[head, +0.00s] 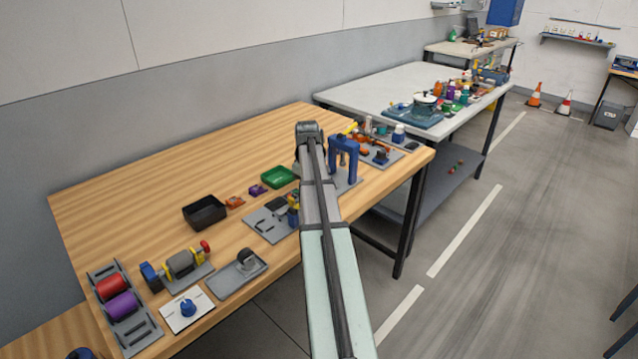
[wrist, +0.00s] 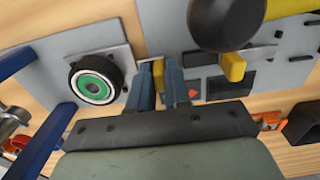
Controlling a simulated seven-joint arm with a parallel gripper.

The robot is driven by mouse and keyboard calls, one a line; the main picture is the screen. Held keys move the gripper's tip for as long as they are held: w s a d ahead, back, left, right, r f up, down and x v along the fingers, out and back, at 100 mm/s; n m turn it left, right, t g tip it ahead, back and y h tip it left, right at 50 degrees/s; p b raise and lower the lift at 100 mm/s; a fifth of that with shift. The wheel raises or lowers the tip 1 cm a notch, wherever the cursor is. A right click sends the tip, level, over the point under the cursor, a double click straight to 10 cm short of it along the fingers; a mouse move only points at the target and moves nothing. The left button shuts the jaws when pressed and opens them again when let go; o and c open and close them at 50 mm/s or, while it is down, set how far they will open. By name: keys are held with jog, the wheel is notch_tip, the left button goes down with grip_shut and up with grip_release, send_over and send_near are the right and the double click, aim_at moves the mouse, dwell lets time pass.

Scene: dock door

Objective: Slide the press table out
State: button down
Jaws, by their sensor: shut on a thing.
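The press is a blue arch-shaped frame (head: 344,146) near the right end of the wooden bench; its blue legs show at the left of the wrist view (wrist: 42,140). The press table is a light grey plate (wrist: 118,56) carrying a round black piece with a green and white ring (wrist: 94,82). This piece lies to the right of the blue legs. My gripper (wrist: 166,72) is at the plate's right edge, shut on a small yellowish piece (wrist: 157,74) there, which looks like its handle. In the head view my arm hides the fingertips.
A large black knob (wrist: 226,20) and yellow parts stand close to the right of my fingers. The wooden bench (head: 140,190) also holds a black bin (head: 204,212), a green tray (head: 278,176) and several fixtures. Its back left is clear.

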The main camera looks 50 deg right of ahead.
jog(key=shift+a, duration=0.25)
jog(key=c, duration=1.2)
grip_release()
jog(key=shift+o, duration=0.2)
jog(key=shift+d+r, duration=0.1)
jog(key=shift+r, duration=0.55)
notch_tip(320, 180, up, 12)
jog(key=shift+r, duration=0.25)
